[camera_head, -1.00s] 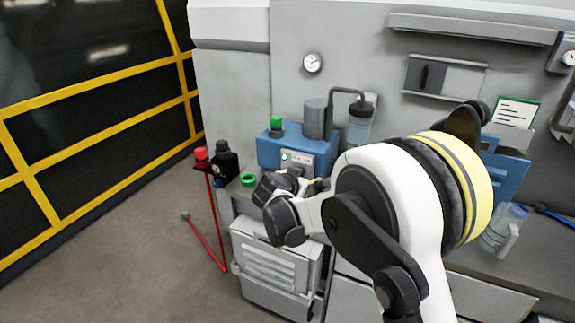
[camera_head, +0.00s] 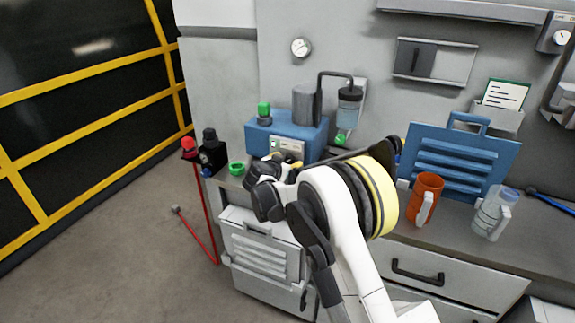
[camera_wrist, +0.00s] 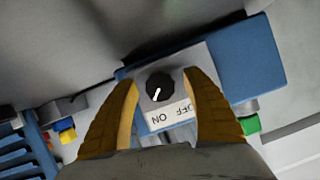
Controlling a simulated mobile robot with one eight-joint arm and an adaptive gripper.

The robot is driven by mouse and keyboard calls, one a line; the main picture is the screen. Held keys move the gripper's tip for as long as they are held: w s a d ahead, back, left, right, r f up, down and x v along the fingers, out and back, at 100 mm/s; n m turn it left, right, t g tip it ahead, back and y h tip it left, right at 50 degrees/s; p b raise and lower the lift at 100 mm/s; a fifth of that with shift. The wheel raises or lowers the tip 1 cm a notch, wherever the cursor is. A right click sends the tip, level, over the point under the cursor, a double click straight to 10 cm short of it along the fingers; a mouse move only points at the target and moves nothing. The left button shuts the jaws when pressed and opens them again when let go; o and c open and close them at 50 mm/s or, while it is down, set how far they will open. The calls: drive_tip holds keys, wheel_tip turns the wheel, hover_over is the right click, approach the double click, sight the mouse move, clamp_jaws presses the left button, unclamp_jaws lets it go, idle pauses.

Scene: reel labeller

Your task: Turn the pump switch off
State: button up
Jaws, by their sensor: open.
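The blue pump unit (camera_head: 300,135) stands on the bench by the wall, with a grey motor and a clear bottle at its back. Its pale switch plate (camera_head: 287,145) faces the front. In the wrist view the black round switch knob (camera_wrist: 159,86) has a white pointer mark, angled toward the ON side of the upside-down ON/OFF label (camera_wrist: 168,116). My gripper (camera_wrist: 160,79) is open, its fingers on either side of the knob in the picture. I cannot tell whether they touch it.
A green ring (camera_head: 237,168) lies left of the pump. Open floor lies at the left.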

drive_tip(key=c, duration=1.2)
drive_tip(key=n+h, duration=0.2)
drive_tip(key=n, duration=0.1)
drive_tip(key=shift+g, duration=0.4)
drive_tip(key=n+h, duration=0.2)
drive_tip(key=n, duration=0.1)
drive_tip(key=n+h, duration=0.2)
drive_tip(key=n, duration=0.1)
drive_tip(key=shift+n+b, duration=0.3)
drive_tip(key=shift+b, duration=0.1)
drive_tip(key=shift+d+n+h+b, duration=0.1)
drive_tip(key=shift+n+h+b, duration=0.45)
drive_tip(key=shift+n+h, duration=0.75)
drive_tip(key=shift+n+y, duration=0.3)
drive_tip(key=shift+n, duration=0.1)
